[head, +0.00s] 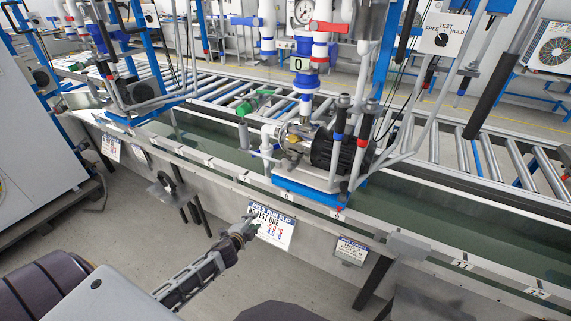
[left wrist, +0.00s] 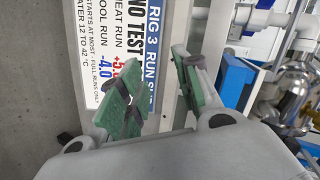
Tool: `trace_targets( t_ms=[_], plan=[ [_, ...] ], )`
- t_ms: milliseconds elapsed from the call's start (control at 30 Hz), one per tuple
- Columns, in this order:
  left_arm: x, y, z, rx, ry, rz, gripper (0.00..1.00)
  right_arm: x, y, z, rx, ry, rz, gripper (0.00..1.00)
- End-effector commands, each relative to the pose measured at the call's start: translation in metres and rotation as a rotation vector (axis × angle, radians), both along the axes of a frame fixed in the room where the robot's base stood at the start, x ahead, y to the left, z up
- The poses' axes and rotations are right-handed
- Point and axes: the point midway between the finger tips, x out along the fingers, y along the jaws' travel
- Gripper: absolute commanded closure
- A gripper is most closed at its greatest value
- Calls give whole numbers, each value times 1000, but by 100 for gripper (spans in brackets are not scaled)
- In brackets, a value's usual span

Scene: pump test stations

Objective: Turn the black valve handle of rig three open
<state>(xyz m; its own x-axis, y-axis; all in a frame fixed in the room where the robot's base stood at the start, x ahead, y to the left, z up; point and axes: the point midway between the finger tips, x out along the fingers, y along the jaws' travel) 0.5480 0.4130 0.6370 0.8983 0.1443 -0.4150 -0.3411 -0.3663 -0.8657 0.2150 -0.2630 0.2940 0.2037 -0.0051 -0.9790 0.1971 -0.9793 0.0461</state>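The rig with its black pump motor (head: 336,152) stands on a blue base (head: 318,196) at the middle of the head view. A run slip reading RIG 3 (left wrist: 125,50) hangs below it on the trough wall, and also shows in the head view (head: 271,228). Dark upright grips (head: 342,101) stand on the rig's pipes; I cannot tell which part is the black valve handle. My left gripper (head: 248,226) is in front of the slip, below the rig. In the left wrist view its green-padded fingers (left wrist: 158,85) are apart with nothing between them. My right gripper is out of view.
A metal trough with a rail (head: 420,233) runs across in front of the rig. A roller conveyor (head: 515,165) lies behind. A hook bracket (head: 170,190) juts out at left.

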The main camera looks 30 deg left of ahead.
Motion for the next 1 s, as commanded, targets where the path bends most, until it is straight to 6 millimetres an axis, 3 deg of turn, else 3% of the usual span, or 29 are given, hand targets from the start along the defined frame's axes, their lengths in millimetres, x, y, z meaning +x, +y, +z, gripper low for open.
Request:
trace_targets(
  t_ms=[100, 300, 500, 700, 1000],
  plan=[
    [22, -7, 49, 93, -95, -70, 67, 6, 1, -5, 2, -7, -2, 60],
    [44, -26, 134, 255, -249, -182, 67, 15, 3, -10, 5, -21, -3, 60],
    [50, -47, 195, 377, -363, -260, 67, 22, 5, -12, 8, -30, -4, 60],
    [51, -55, 216, 419, -401, -284, 67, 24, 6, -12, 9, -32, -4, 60],
    [51, -55, 216, 419, -401, -284, 67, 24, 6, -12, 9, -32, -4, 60]
  ],
)
